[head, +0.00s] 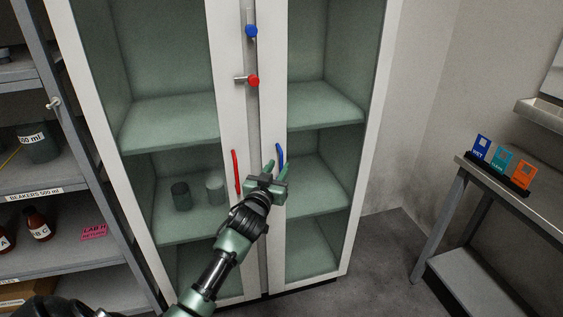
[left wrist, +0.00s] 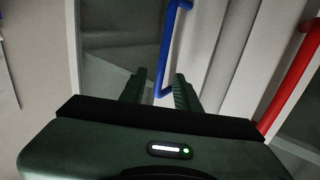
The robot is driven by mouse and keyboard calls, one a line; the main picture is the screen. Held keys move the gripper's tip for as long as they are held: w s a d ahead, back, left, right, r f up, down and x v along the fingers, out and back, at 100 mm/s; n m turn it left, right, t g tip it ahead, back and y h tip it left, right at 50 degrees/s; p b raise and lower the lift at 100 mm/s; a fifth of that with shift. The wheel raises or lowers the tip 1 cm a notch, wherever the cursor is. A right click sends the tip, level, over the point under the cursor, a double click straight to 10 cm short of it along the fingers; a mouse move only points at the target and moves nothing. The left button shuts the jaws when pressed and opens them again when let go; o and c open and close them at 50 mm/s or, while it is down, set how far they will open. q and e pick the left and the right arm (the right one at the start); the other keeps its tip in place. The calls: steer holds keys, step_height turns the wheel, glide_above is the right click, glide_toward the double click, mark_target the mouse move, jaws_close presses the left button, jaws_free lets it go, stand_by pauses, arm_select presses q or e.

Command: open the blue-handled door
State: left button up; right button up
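The blue handle (head: 280,154) is a vertical bar on the right glass door (head: 318,150) of a white cabinet. The door looks shut. My left gripper (head: 275,167) is at the lower part of this handle and hides some of it. In the left wrist view the fingers of the left gripper (left wrist: 161,92) are apart, and the lower end of the blue handle (left wrist: 165,50) shows between them. I cannot tell whether they touch it. My right gripper is not in view.
A red handle (head: 236,172) is on the left door, close to my left gripper. Above are a blue knob (head: 251,31) and a red knob (head: 253,80) with a latch. A shelf rack (head: 75,187) stands at left, a table (head: 510,193) at right. Floor between cabinet and table is clear.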

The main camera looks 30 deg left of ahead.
mark_target(281, 163)
arm_select(q)
steer(key=shift+x, duration=1.8)
steer(key=shift+f, duration=0.1)
jaws_close()
